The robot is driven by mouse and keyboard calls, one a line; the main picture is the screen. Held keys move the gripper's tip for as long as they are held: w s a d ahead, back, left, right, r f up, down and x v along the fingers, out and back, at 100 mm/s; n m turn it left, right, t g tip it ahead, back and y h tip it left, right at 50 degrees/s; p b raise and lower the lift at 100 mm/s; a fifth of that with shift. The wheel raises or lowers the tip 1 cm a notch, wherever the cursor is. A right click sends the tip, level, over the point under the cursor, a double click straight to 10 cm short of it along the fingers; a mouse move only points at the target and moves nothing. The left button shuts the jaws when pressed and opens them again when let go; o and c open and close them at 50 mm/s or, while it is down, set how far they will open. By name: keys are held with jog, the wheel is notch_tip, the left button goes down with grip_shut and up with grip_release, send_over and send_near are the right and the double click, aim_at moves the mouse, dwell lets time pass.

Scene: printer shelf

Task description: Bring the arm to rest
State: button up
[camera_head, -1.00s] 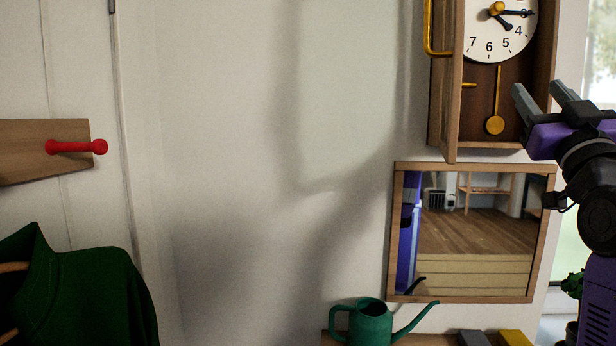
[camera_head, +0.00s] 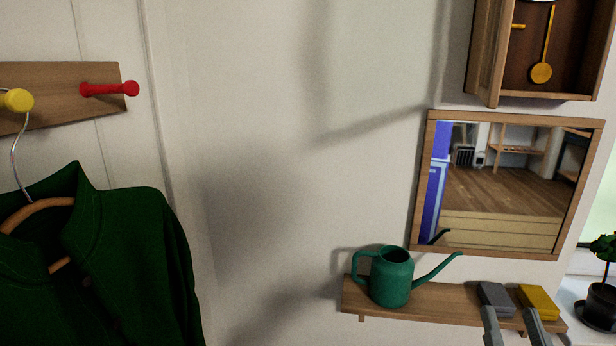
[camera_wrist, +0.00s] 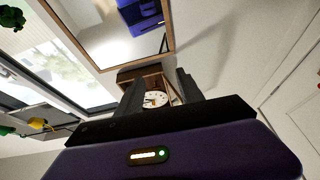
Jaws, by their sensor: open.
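My gripper (camera_head: 514,324) shows at the bottom right of the head view, only its two grey fingers, spread apart with nothing between them. The fingertips appear in front of the wooden shelf (camera_head: 440,296), near a grey block (camera_head: 494,299) and a yellow block (camera_head: 538,301); whether they touch anything I cannot tell. In the wrist view my gripper (camera_wrist: 160,88) is also open and empty, and the white clock face (camera_wrist: 155,99) shows in the distance between its fingers. The rest of my arm is out of the head view.
A green watering can (camera_head: 391,278) stands on the shelf. Above are a framed mirror (camera_head: 512,113) and an open clock case (camera_head: 552,88). A potted plant (camera_head: 598,304) is at far right. A green coat (camera_head: 120,260) hangs at left by a peg rack (camera_head: 60,96). The wall between is bare.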

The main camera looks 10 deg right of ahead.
jog(key=s+a+f+n+g+y, duration=0.1)
jog(key=s+a+f+g+y, duration=0.1)
jog(key=s+f, duration=0.4)
jog(key=s+a+f+n+g+y, duration=0.1)
jog(key=s+a+f+g, duration=0.2)
jog(key=s, duration=0.9)
jog(key=s+a+f+g+y, duration=0.2)
jog(key=s+a+f, duration=0.4)
jog(key=s+f, duration=0.3)
jog(key=shift+s+f+n+y, duration=0.3)
jog(key=shift+s+n, duration=0.1)
jog(key=shift+s, duration=0.05)
